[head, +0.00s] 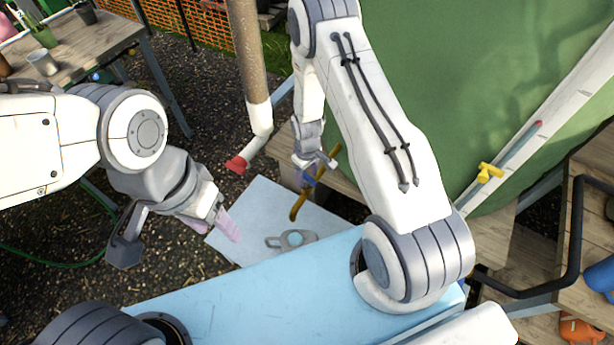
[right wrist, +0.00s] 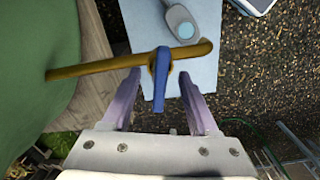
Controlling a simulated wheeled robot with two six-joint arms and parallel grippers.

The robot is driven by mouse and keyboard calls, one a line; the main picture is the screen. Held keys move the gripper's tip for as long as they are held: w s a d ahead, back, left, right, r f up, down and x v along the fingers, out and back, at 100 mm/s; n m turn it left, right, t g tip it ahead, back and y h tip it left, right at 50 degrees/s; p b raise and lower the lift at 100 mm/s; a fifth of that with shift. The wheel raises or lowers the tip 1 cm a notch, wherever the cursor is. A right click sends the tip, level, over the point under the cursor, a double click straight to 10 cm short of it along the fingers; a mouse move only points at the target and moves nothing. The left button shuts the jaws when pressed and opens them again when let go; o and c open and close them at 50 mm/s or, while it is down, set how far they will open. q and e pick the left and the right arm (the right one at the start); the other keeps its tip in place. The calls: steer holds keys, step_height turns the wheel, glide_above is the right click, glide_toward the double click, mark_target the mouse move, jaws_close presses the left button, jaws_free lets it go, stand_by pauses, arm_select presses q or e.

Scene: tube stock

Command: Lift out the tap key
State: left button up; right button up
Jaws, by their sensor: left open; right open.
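A mustard-coloured bar with a blue piece across its middle, which looks like the tap key (head: 295,207), slants over a pale blue board in the head view. In the right wrist view the bar (right wrist: 100,66) runs crosswise, with its blue piece (right wrist: 161,80) between the fingertips. My right gripper (head: 315,167) is open at the bar; in its wrist view its fingers (right wrist: 160,77) stand either side of the blue piece, with gaps visible. My left gripper (head: 178,232) is open and empty, left of the board. The bar's lower attachment is hidden.
A brown tube with a white elbow and red end (head: 256,130) hangs left of my right arm. A green sheet (head: 480,70) and a yellow tap (head: 487,172) are at right.

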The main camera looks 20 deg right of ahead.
steer(key=shift+f, duration=0.25)
jaws_close()
steer(key=shift+r, duration=0.1)
